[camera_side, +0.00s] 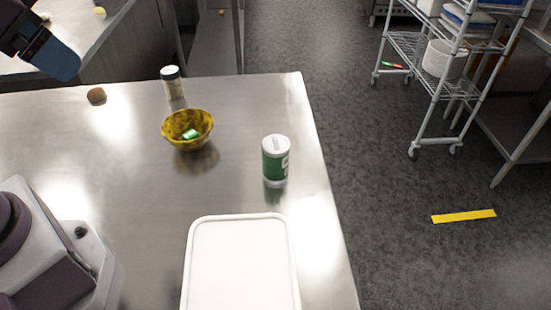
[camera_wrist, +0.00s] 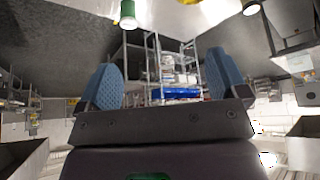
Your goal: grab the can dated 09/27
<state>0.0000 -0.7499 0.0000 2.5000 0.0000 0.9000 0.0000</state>
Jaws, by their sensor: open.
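A green and white can (camera_side: 275,160) stands upright on the metal table, near its right edge. Its pale top carries small dark print, too small to read as a date. The can also shows upside down at the top of the wrist view (camera_wrist: 127,14).
A white tray or board (camera_side: 240,262) lies in front of the can. A small brown object (camera_side: 96,95) lies left of the jar. A wire cart (camera_side: 432,75) stands beyond the table.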

